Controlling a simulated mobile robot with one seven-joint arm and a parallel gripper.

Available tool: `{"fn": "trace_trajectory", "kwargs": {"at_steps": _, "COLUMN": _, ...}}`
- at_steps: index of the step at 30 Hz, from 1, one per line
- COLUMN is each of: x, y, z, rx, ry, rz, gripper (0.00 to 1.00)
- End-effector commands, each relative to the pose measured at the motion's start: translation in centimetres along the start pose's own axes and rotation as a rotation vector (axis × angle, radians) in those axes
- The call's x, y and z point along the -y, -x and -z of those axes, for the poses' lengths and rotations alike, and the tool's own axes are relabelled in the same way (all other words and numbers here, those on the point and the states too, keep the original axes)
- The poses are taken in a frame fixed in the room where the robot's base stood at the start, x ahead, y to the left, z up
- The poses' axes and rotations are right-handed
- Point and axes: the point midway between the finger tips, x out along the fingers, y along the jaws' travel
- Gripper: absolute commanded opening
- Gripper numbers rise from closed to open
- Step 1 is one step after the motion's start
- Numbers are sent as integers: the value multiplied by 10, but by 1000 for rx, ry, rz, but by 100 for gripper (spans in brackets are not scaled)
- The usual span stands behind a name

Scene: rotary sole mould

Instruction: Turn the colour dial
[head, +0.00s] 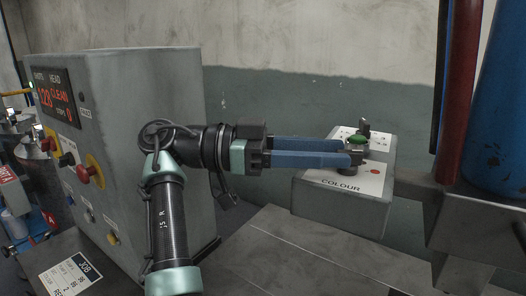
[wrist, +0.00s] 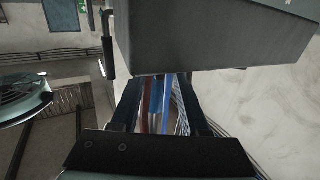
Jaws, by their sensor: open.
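The grey colour box (head: 338,206) stands right of centre in the head view, with "COLOUR" lettered on its sloped top. A round green-topped dial (head: 357,141) is on that top, partly hidden by my fingers. My gripper (head: 353,152) reaches in from the left, its two blue fingers apart and their tips at the dial. I cannot tell whether they touch it. In the wrist view my gripper (wrist: 160,84) shows an open gap between its dark fingers, with a grey box face (wrist: 210,38) close above. The dial is not visible there.
A dark knob (head: 364,127) stands behind the dial, and a red dot (head: 375,171) marks the box top. A large grey control cabinet (head: 150,100) with a red display is at left. A blue cylinder (head: 497,100) and red pipe (head: 458,90) stand close at right.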

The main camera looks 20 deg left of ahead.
Motion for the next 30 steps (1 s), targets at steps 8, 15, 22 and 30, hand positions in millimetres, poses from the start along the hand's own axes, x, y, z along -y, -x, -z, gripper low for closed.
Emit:
{"fn": "trace_trajectory", "kwargs": {"at_steps": 8, "x": 0, "y": 65, "z": -1, "rx": 1, "ry": 1, "rz": 3, "gripper": 45}}
{"fn": "trace_trajectory", "kwargs": {"at_steps": 15, "x": 0, "y": 92, "z": -1, "rx": 4, "ry": 1, "rz": -2, "gripper": 45}}
{"fn": "trace_trajectory", "kwargs": {"at_steps": 22, "x": 0, "y": 101, "z": -1, "rx": 1, "ry": 1, "rz": 0, "gripper": 45}}
{"fn": "trace_trajectory", "kwargs": {"at_steps": 30, "x": 0, "y": 101, "z": 0, "rx": 1, "ry": 1, "rz": 0, "gripper": 45}}
